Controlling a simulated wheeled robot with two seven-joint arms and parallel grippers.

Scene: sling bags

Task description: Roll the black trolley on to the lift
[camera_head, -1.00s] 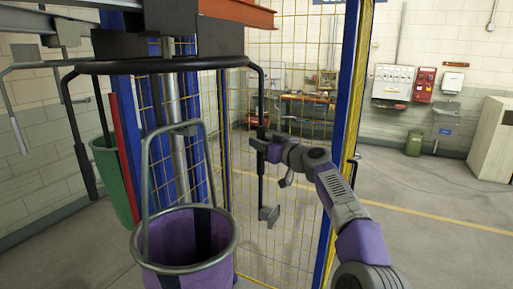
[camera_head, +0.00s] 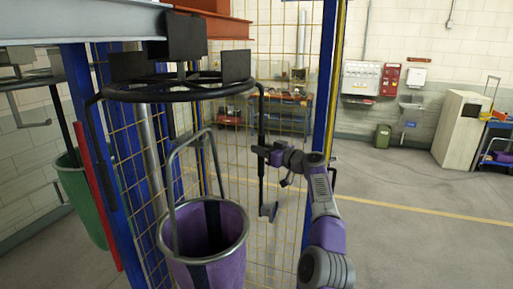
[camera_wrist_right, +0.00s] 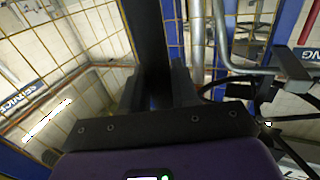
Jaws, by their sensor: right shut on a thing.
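The black trolley (camera_head: 178,91) hangs from the overhead track, with a round black ring, block-like upper parts and long bent side bars. Its top sits about where the grey rail (camera_head: 85,22) meets the orange beam (camera_head: 212,29); whether that beam belongs to the lift I cannot tell. A purple bag (camera_head: 205,240) with a grey frame hangs below the ring. My right gripper (camera_head: 266,152) is shut on the trolley's right side bar. In the right wrist view the black bar (camera_wrist_right: 148,45) runs up from between the fingers. My left gripper is not in view.
Blue posts (camera_head: 322,120) and yellow mesh (camera_head: 285,215) stand close behind and beside the trolley. A green bag (camera_head: 82,195) and a red upright bar (camera_head: 96,200) are at the left. The floor at the right (camera_head: 420,250) is clear.

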